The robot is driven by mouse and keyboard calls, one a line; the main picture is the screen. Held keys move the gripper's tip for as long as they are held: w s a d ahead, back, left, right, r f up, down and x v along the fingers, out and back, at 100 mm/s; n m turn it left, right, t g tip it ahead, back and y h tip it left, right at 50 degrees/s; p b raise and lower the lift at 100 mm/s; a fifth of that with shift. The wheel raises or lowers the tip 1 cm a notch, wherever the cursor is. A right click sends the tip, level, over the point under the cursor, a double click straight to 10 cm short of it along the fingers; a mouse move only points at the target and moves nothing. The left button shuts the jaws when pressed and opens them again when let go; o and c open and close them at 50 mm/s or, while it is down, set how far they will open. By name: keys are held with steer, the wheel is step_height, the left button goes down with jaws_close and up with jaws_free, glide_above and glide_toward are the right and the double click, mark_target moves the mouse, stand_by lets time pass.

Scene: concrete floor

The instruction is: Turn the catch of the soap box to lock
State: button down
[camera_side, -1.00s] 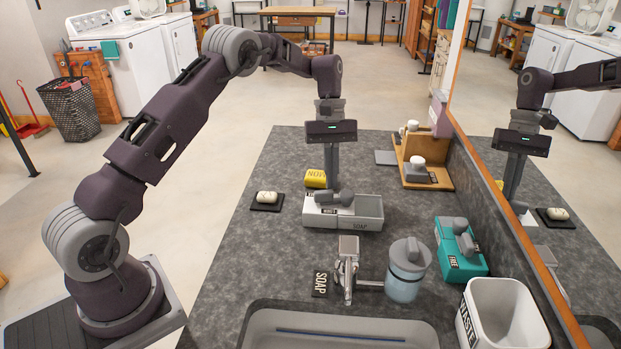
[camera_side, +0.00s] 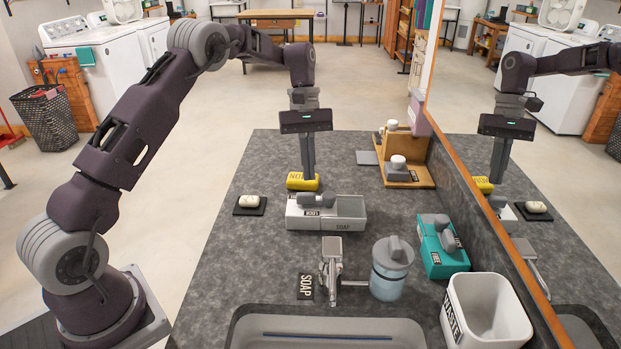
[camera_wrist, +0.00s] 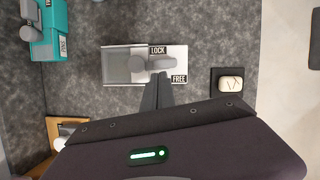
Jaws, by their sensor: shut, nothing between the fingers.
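The soap box (camera_side: 348,212) is a pale grey box on the dark counter, marked SOAP. Its grey catch (camera_side: 317,199) lies on top; in the wrist view, the catch (camera_wrist: 163,62) lies lengthwise along the box (camera_wrist: 113,77). The LOCK label (camera_wrist: 158,49) is beside its end, and the FREE label (camera_wrist: 179,78) is nearer the box's corner. My gripper (camera_side: 308,177) is shut and empty, pointing down just behind the catch in the side view. In the wrist view my gripper (camera_wrist: 158,76) shows just below the catch. I cannot tell if they touch.
A yellow block (camera_side: 296,181) lies behind the box. A soap bar (camera_side: 249,201) rests on a dark dish to the left. A teal box (camera_side: 438,259), soap dispenser (camera_side: 387,282), tap (camera_side: 331,265) and white waste bin (camera_side: 458,318) stand around. A mirror borders the right.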

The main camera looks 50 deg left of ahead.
steer(key=shift+w+v, duration=0.15)
steer(key=shift+v, duration=0.9)
steer(key=shift+w+v, duration=0.15)
steer(key=shift+v, duration=0.85)
step_height(320, 180, up, 8)
steer(key=m+t+y, duration=0.1)
steer(key=m+t, duration=0.1)
glide_above(304, 194)
steer(key=s+d+r+m+t+y, duration=0.1)
steer(key=s+d+r+m+t, duration=0.2)
steer(key=s+r, duration=0.45)
steer(key=s+d+f+m+t, duration=0.1)
steer(key=s+d+f+m, duration=0.1)
steer(key=s, duration=0.8)
steer(key=s+d+f+m+t+y, duration=0.1)
steer(key=s+f+m, duration=0.3)
steer(key=s, duration=0.6)
steer(key=shift+s+d+t+y, duration=0.3)
steer(key=shift+d+t, duration=0.2)
steer(key=shift+d, duration=0.1)
